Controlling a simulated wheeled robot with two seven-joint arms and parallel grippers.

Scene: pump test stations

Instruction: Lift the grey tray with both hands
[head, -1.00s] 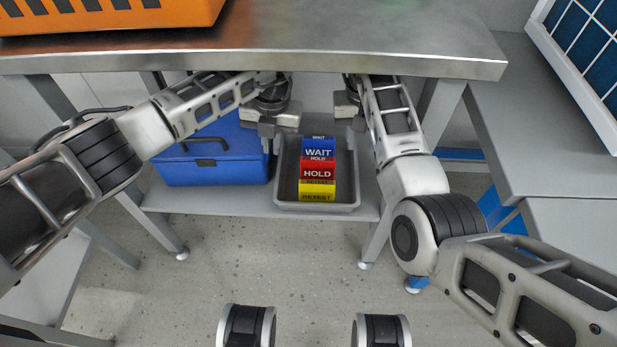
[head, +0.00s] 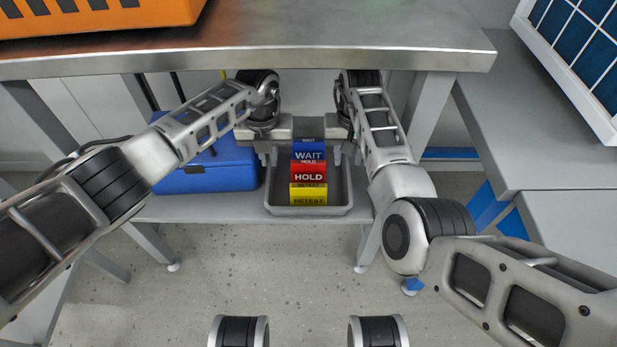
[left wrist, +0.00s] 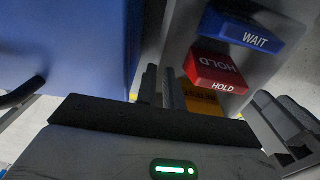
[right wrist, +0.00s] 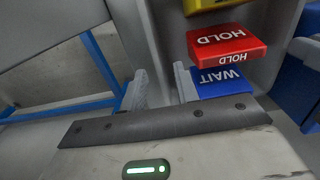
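The grey tray (head: 309,210) sits on the lower shelf under the bench, level. It holds a blue WAIT block (head: 308,152), a red HOLD block (head: 308,174) and a yellow block (head: 308,194) in a row. My left gripper (head: 268,157) is at the tray's left wall; in the left wrist view its fingers (left wrist: 161,88) are close together with the wall between them. My right gripper (head: 347,156) is at the right wall; in the right wrist view its fingers (right wrist: 160,88) stand apart, one on each side of the wall. Both grippers point down.
A blue toolbox (head: 205,165) stands on the shelf (head: 190,209) close to the tray's left side. The steel bench top (head: 330,45) overhangs both forearms. Bench legs (head: 430,112) flank the shelf. An orange crate (head: 95,15) sits on the bench.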

